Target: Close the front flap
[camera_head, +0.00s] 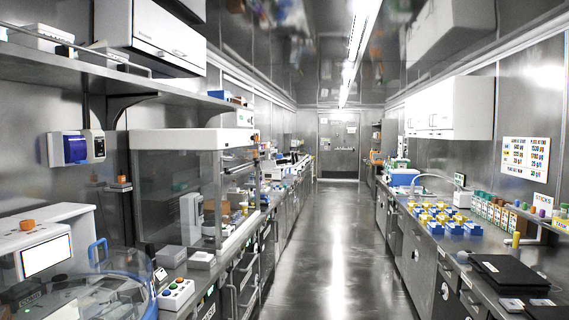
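Neither of my grippers is in view. A clear-walled enclosure with a white top (185,139) stands on the left bench, and small items are visible inside it. Its aisle-facing side has a pale frame (240,235) along the bottom; I cannot tell how far its front panel is open. A machine with a clear rounded cover (120,290) and a blue handle sits at the lower left, partly cut off by the frame. A white wall cabinet (165,38) with a front panel and handle hangs at the upper left. I cannot tell which of these has the named flap.
A clear floor aisle (335,240) runs to a far door (338,145). A button box (176,294) lies on the left bench edge. The right bench holds blue and yellow racks (440,218), several bottles and a black flat case (508,273). A shelf (50,68) overhangs the left bench.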

